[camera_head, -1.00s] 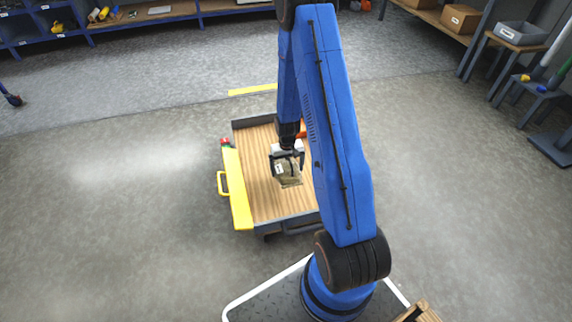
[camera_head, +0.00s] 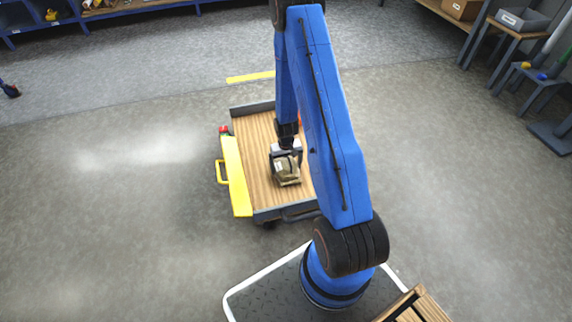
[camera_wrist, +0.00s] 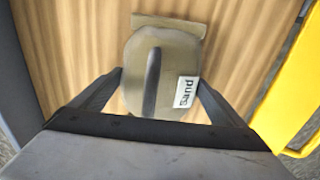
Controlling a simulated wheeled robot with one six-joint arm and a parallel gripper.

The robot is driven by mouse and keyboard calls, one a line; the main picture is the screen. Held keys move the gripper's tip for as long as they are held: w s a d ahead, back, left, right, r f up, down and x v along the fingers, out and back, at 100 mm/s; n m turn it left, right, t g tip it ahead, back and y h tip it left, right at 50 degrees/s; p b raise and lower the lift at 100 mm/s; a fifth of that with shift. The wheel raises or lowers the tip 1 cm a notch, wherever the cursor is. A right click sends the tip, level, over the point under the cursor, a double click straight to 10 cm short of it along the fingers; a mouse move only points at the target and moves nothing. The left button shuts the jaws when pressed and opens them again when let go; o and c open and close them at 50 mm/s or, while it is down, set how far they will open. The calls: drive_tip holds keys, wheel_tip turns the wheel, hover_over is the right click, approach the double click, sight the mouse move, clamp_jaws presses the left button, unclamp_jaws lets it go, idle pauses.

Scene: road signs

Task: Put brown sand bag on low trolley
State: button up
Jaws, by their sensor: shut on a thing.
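The brown sand bag (camera_head: 287,173) is between the fingers of my gripper (camera_head: 285,163), over the wooden deck of the low trolley (camera_head: 256,187). In the wrist view the sand bag (camera_wrist: 160,65) has a white "Sand" label and a dark strip across its middle. My gripper (camera_wrist: 160,95) is shut on it, one finger on each side. The trolley's wooden deck (camera_wrist: 75,40) fills the wrist view behind the bag. Whether the bag touches the deck cannot be told.
A yellow panel with a handle (camera_head: 236,178) runs along the trolley's left side. A red item (camera_head: 224,130) is at its far left corner. Shelving (camera_head: 110,12) stands at the back, and benches (camera_head: 510,35) at the right. The floor left of the trolley is clear.

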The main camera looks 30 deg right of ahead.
drive_tip(key=o, duration=1.7)
drive_tip(key=shift+f, duration=0.1)
drive_tip(key=shift+o, duration=0.2)
